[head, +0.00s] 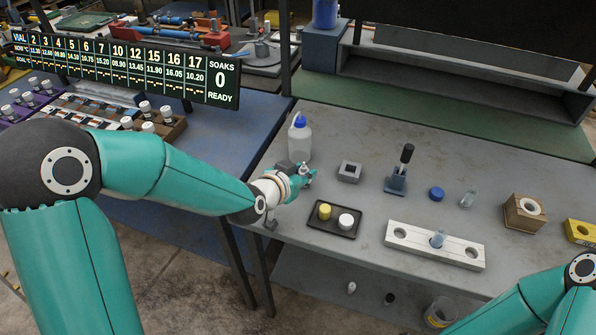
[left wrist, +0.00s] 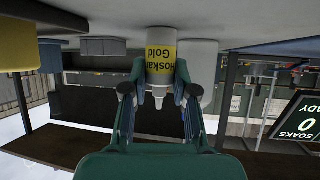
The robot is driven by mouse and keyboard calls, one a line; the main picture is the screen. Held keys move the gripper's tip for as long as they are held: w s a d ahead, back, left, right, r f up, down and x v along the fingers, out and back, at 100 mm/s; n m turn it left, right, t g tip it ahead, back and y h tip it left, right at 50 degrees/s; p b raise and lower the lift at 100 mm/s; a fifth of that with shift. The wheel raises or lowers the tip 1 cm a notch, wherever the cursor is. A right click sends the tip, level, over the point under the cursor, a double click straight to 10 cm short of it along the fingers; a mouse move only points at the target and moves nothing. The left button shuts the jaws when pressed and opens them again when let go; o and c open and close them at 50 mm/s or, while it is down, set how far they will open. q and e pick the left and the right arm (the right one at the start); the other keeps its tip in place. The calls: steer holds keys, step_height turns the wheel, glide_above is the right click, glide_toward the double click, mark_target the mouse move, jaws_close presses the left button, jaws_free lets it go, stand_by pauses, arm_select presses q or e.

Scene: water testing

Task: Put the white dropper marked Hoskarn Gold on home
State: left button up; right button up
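The white dropper marked Hoskarn Gold (left wrist: 161,58) has a yellow label and shows in the left wrist view, which is upside down. Its nozzle points up in the room. My left gripper (left wrist: 161,72) has its fingertips against both sides of the dropper and appears shut on it. In the head view my left gripper (head: 304,174) is low over the left part of the grey table and largely hides the dropper. Whether the dropper's base touches the table is unclear. My right arm enters at the lower right; its gripper is out of frame.
A blue-capped wash bottle (head: 299,138) stands just behind the left gripper. A black tray (head: 320,226) with a yellow and a white round piece lies in front. A grey block (head: 349,171), a black-handled stand (head: 397,181) and a white holed rack (head: 460,252) stand to the right.

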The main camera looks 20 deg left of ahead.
arm_select(q)
steer(key=o, duration=0.4)
steer(key=shift+o, duration=0.2)
steer(key=shift+r, duration=0.1)
steer(key=v, duration=1.2)
